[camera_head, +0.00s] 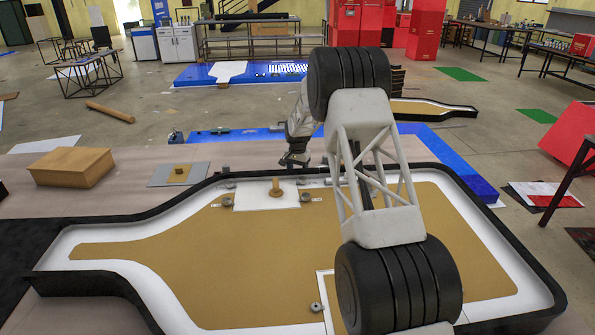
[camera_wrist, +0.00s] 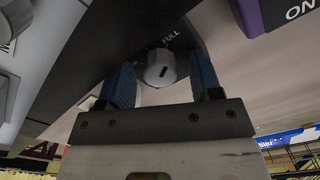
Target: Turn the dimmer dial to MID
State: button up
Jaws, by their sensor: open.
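The dimmer dial (camera_wrist: 158,72) is a round pale grey knob with a short dark mark on its face, on a dark plate in the wrist view. The word FULL (camera_wrist: 172,37) is printed just above and right of it; the mark slants roughly that way. I see no MID label clearly. My gripper (camera_wrist: 162,58) is open, with one blue finger on each side of the dial. Whether either finger touches it I cannot tell. In the head view my gripper (camera_head: 294,160) is low at the far edge of the sign; the dial cannot be made out there.
A purple block (camera_wrist: 248,14) and an ON label (camera_wrist: 300,10) are at upper right in the wrist view. Another pale knob (camera_wrist: 16,18) is at the left. The bottle-shaped sign with black walls (camera_head: 100,283) fills the foreground; a wooden peg (camera_head: 276,187) stands inside.

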jog(key=c, duration=0.9)
jog(key=shift+n, duration=0.4)
jog(key=n, duration=1.1)
dwell(0.4)
jog(key=o, duration=0.9)
